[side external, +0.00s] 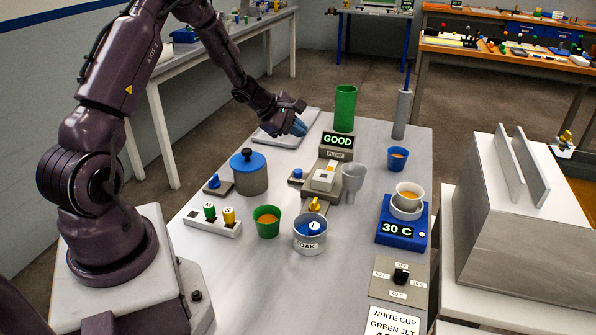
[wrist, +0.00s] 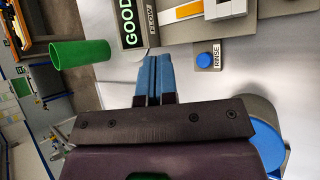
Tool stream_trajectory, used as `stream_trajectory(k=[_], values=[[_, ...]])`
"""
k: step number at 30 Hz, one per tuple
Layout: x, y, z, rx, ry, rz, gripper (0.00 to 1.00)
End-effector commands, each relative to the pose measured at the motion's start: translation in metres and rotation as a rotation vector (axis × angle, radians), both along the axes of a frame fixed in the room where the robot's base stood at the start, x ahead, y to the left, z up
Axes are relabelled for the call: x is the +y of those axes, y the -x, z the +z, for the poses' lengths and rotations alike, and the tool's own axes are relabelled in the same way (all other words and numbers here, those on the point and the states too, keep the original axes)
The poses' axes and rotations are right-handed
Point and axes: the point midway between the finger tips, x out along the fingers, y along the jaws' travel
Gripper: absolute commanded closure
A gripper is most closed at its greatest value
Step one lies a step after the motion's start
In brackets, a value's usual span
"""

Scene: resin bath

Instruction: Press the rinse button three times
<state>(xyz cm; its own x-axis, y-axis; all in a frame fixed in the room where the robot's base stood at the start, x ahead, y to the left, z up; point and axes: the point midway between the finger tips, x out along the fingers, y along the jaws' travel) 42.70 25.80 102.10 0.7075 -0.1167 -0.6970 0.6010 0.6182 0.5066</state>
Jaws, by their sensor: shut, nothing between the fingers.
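The rinse button is a round blue button on a small grey base with a RINSE label, right of centre in the wrist view (wrist: 207,60). In the side view, the blue button (side external: 297,173) sits at the left of the flow unit. My gripper (side external: 300,128) has blue fingers, shut and empty, raised over the far part of the table. In the wrist view, the fingertips (wrist: 153,55) are to the left of the button and apart from it. The button is uncovered; whether it is pressed in cannot be told.
The GOOD display (side external: 337,140) and a tall green cup (side external: 345,108) stand near my gripper. A blue-lidded pot (side external: 248,172) is left of the button. A grey funnel-like cup (side external: 353,178) is right of the flow unit. Another blue button (side external: 214,181) sits farther left.

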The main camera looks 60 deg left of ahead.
Motion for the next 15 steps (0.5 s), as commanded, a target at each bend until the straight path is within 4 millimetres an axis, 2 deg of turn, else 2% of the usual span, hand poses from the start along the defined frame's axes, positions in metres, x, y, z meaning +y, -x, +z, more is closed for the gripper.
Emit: stream_trajectory(k=[8,15], values=[[0.0,0.0,-0.006,0.001,0.001,0.0,1.0],[0.0,0.001,-0.035,0.003,0.003,0.002,1.0]])
